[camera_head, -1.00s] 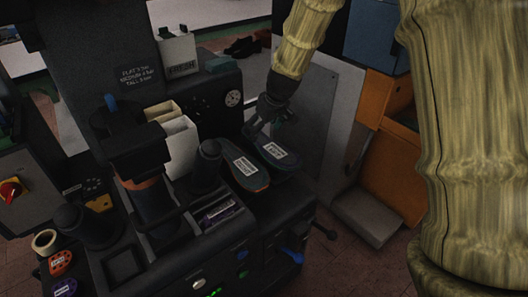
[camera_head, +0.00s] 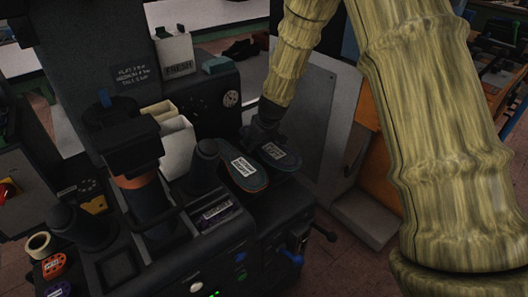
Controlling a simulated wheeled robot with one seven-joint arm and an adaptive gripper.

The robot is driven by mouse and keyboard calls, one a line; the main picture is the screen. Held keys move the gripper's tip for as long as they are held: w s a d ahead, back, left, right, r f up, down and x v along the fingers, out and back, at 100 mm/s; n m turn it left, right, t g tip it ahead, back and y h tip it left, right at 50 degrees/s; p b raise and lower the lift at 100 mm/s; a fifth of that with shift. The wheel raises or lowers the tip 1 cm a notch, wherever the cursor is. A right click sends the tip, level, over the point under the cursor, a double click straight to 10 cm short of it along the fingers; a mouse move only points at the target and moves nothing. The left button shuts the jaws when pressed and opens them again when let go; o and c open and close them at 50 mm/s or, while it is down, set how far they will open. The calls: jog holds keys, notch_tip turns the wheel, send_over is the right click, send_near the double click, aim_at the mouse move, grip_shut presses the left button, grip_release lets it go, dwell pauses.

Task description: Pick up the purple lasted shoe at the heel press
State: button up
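I cannot make out a clearly purple lasted shoe. Two dark, sole-shaped pieces with white labels lie side by side on the press bed: the left piece (camera_head: 246,182) and the right piece (camera_head: 286,162). Dark shoe shapes (camera_head: 240,49) also lie on a pale surface at the back; their colour is too dim to tell. My gripper (camera_head: 256,135) hangs dark and small at the end of my arm, just above and behind the two pieces. Its fingertips blend into the dark press, so opening and contact cannot be told.
The black heel press has an upright post (camera_head: 205,165), a cream box (camera_head: 177,140) and a slot with a purple-labelled item (camera_head: 216,213). A white box (camera_head: 175,48) stands behind. A lever with a blue grip (camera_head: 292,257) juts from the front. A grey panel (camera_head: 312,110) stands right.

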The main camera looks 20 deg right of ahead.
jog(key=c, duration=1.3)
jog(key=shift+r, duration=0.1)
